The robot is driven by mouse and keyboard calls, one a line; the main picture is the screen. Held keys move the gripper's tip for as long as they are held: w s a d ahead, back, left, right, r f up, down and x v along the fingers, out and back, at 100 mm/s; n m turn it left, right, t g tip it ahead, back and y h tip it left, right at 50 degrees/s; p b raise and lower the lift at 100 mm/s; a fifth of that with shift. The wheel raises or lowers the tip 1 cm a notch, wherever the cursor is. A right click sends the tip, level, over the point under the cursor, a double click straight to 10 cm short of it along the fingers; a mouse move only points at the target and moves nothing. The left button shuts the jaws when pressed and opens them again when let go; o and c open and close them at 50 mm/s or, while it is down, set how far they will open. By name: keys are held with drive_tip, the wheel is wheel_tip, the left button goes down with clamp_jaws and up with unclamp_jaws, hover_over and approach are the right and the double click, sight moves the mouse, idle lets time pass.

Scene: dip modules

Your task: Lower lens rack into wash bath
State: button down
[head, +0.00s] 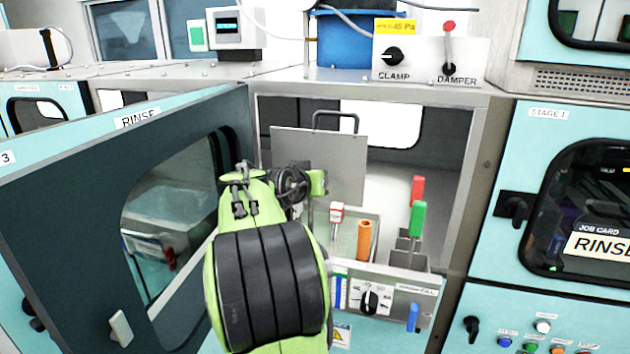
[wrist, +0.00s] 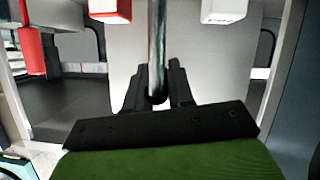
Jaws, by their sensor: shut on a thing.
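My gripper (head: 318,183) reaches into the open bay of the teal cabinet; its fingertips are hidden in the head view. In the wrist view, its black fingers (wrist: 158,90) are shut on an upright metal rod (wrist: 157,40). I cannot tell from these views whether this rod belongs to the lens rack, and no lens carrier shows clearly. A grey open-topped metal tank (head: 345,218) sits low in the bay, below and right of my gripper. An orange cylinder (head: 365,240) stands at it. Its inside is mostly hidden. A grey plate with a black handle (head: 335,115) stands behind my gripper.
A red handle (head: 417,188) and a green handle (head: 418,218) stand right of the tank, and a red-and-white block (head: 337,212) at its left. The open cabinet door (head: 90,220) is close on the left. A dial panel (head: 372,298) lies in front.

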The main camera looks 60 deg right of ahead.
wheel_tip(320, 180, down, 4)
drive_tip(key=b, duration=0.4)
drive_tip(key=shift+f, duration=0.2)
drive_tip(key=c, duration=0.9)
unclamp_jaws()
drive_tip(key=shift+f, duration=0.1)
drive_tip(key=v, duration=1.5)
drive_tip(key=shift+a, duration=0.35)
